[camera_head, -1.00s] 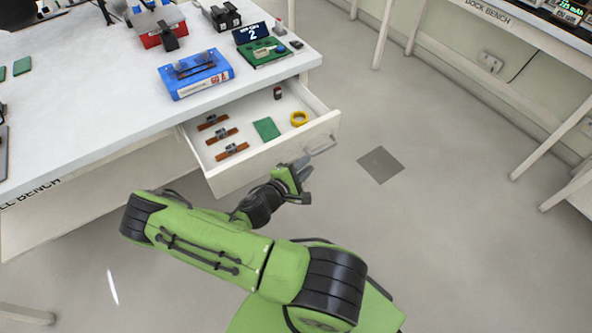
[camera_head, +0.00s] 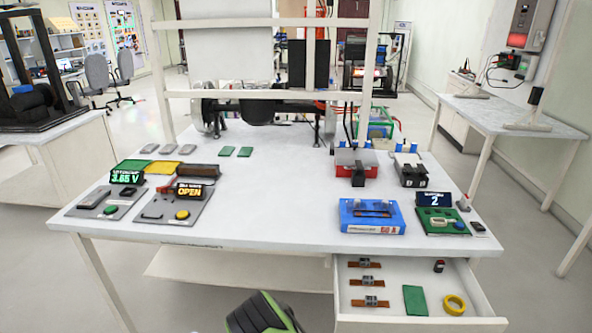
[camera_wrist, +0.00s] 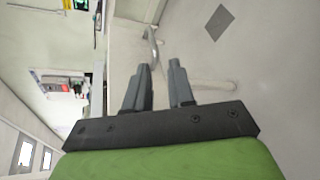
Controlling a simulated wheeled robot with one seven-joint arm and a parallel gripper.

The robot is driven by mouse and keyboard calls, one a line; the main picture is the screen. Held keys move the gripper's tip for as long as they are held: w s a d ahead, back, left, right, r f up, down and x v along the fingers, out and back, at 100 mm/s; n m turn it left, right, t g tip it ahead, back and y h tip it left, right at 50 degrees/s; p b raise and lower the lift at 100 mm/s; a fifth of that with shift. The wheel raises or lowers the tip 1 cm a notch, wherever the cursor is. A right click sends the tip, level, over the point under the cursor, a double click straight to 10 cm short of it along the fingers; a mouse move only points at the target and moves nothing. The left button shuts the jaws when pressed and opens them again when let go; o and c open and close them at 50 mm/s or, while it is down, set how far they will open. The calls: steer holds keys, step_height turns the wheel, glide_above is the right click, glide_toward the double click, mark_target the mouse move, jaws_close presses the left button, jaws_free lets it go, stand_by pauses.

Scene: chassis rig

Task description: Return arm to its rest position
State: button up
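My gripper (camera_wrist: 159,82) shows in the wrist view with its two dark fingers apart and nothing between them. A metal drawer handle (camera_wrist: 152,45) is just beyond the fingertips, and I cannot tell the exact gap. In the head view only a green part of my arm shows at the bottom edge; the gripper is out of that view. The drawer (camera_head: 345,301) under the right of the bench stands open. It holds several brown strips with metal parts (camera_head: 366,281), a green card (camera_head: 415,300), a yellow ring (camera_head: 454,304) and a small dark item (camera_head: 439,266).
The white bench (camera_head: 270,205) carries a blue box (camera_head: 370,216), a green board (camera_head: 441,222), a red box (camera_head: 355,163) and two grey panels with displays on the left. A frame stands at the back. Another bench (camera_head: 515,113) is at right. Open floor lies between them.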

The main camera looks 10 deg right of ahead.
steer(key=s+a+r+m+y+p, duration=0.1)
steer(key=a+r+m+y+p, duration=0.1)
steer(key=a+r+m+y, duration=0.5)
steer(key=a+r+y+p, duration=0.3)
steer(key=a+r, duration=0.2)
steer(key=r, duration=0.5)
steer(key=s+a+r+t+y+p, duration=0.1)
steer(key=s+a+r+t+y, duration=0.1)
steer(key=r, duration=0.7)
steer(key=s+a+r+n+t+y+p, duration=0.1)
steer(key=s+a+r+t+y+p, duration=0.1)
steer(key=s+r, duration=0.5)
step_height(320, 180, up, 3)
steer(key=a+t, duration=0.1)
steer(key=a, duration=0.1)
steer(key=shift+a+f, duration=0.15)
steer(key=shift+a, duration=0.25)
